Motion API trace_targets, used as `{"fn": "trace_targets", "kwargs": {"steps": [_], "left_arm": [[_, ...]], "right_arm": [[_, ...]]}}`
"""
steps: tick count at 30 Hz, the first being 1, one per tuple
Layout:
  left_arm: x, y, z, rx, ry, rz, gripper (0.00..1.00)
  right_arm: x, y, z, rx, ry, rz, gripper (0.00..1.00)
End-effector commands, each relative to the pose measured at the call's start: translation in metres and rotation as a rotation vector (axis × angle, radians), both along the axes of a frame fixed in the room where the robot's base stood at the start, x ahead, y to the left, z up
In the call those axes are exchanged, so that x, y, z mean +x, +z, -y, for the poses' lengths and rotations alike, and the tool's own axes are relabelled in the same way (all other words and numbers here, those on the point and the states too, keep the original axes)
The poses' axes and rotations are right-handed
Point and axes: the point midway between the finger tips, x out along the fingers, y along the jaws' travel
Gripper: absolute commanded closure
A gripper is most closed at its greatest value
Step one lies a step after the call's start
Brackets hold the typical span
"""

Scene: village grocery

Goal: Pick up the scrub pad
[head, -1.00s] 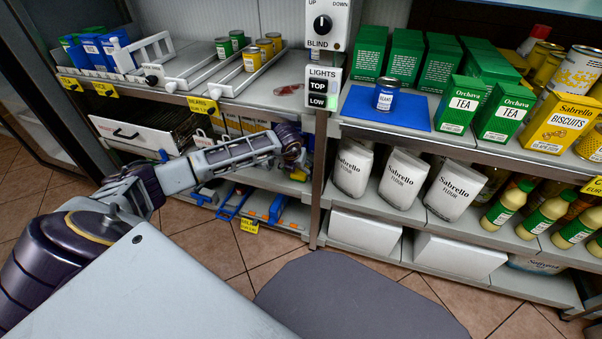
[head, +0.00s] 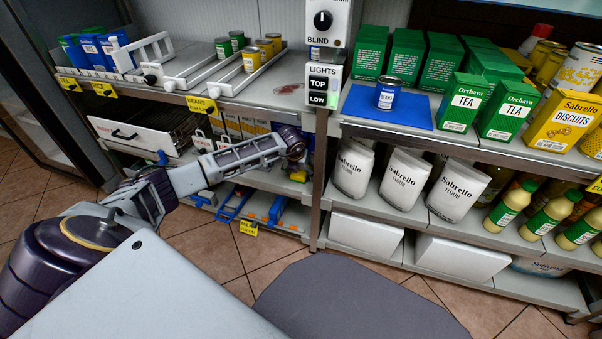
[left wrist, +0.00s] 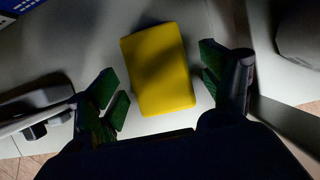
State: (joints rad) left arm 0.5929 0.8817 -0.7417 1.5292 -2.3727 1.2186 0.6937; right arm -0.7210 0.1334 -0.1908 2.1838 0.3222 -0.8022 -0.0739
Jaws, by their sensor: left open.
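The scrub pad (left wrist: 159,69) is a yellow rounded block lying on a light grey shelf surface in the left wrist view. My left gripper (left wrist: 162,82) is open, with its green-padded fingers to the left and right of the pad. Gaps show between the fingers and the pad, so it is not gripped. My right gripper is not in view.
A shelf post (head: 320,185) stands just right of my left wrist. The upper shelf (head: 215,88) with can racks lies above it. Blue-handled items (head: 235,203) lie on the shelf below. In the left wrist view, a dark rounded object (left wrist: 300,35) is at the upper right.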

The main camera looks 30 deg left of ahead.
Motion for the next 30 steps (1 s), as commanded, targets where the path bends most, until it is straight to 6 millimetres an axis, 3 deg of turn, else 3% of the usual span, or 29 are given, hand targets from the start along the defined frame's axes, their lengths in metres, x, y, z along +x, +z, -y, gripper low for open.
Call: {"fn": "trace_targets", "kwargs": {"steps": [1,11,30], "left_arm": [[0.000,0.000,0.000,0.000,0.000,0.000,0.21],[0.000,0.000,0.000,0.000,0.000,0.000,0.61],[0.000,0.010,0.000,0.000,0.000,0.001,0.62]], "right_arm": [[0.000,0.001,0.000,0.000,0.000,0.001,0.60],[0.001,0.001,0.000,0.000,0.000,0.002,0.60],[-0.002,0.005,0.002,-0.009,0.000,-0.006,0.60]]}}
